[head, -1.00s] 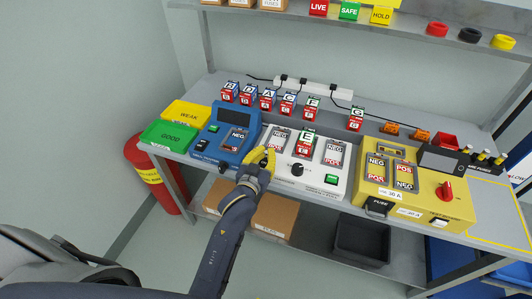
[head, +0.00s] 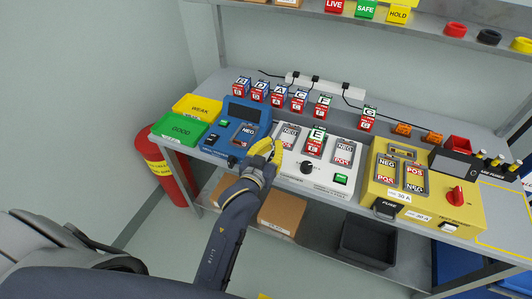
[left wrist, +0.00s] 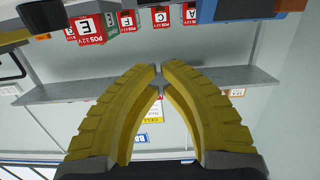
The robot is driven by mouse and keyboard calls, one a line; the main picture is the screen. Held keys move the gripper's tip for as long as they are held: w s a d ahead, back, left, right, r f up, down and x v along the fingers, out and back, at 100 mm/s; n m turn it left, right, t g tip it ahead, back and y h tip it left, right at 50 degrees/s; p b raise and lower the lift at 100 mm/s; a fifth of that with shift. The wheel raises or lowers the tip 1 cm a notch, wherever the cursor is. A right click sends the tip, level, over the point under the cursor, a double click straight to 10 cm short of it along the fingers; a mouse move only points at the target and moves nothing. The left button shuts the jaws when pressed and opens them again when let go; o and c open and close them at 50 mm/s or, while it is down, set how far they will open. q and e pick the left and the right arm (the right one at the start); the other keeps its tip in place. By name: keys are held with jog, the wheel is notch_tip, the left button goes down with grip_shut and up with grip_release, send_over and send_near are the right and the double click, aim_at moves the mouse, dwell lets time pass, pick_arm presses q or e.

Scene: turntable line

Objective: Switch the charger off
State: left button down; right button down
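The white charger (head: 323,171) stands on the bench between the blue unit and the yellow unit. It has a black knob (head: 306,167) and a lit green switch (head: 341,179) at its front right. Battery packs sit in its left bay (head: 290,132) and right bay (head: 344,152), and pack E (head: 315,143) stands between them. My left gripper (head: 274,147) is at the charger's front left corner, left of the knob and well left of the switch. Its yellow fingers (left wrist: 160,68) are together at the tips with nothing between them. My right gripper is in neither view.
The blue unit (head: 226,134) stands left, with green GOOD (head: 180,129) and yellow WEAK (head: 201,105) trays beyond it. The yellow unit (head: 413,205) with a red knob stands right. Several labelled packs and a power strip (head: 330,85) line the back.

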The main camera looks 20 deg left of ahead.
pick_arm(q)
jog(key=shift+s+a+r, duration=0.1)
jog(key=shift+s+r, duration=0.25)
jog(key=shift+s, duration=0.55)
jog(key=shift+s+r, duration=0.4)
jog(key=shift+s, duration=0.5)
jog(key=shift+s+a+r, duration=0.1)
jog(key=shift+s+r, duration=0.25)
jog(key=shift+s, duration=0.55)
jog(key=s+a+f+m+g+y, duration=0.3)
jog(key=s+a+f+g, duration=0.3)
jog(key=s+f, duration=0.4)
jog(key=s+a+f+m+g+y, duration=0.2)
jog(key=s+a+f+m+g, duration=0.2)
jog(key=s+a+f, duration=0.65)
jog(key=s+d+f+n+g+h, duration=0.15)
jog(key=d+f, duration=0.25)
jog(key=f, duration=1.1)
jog(key=s+d+f+m+g+h, duration=0.1)
jog(key=s+d+f, duration=0.25)
jog(key=f, duration=1.05)
jog(key=s+f+n+g+h, duration=0.1)
jog(key=s+f+n+g, duration=0.2)
jog(key=s+f, duration=1.6)
jog(key=shift+s+h, duration=0.35)
jog(key=shift+s, duration=0.6)
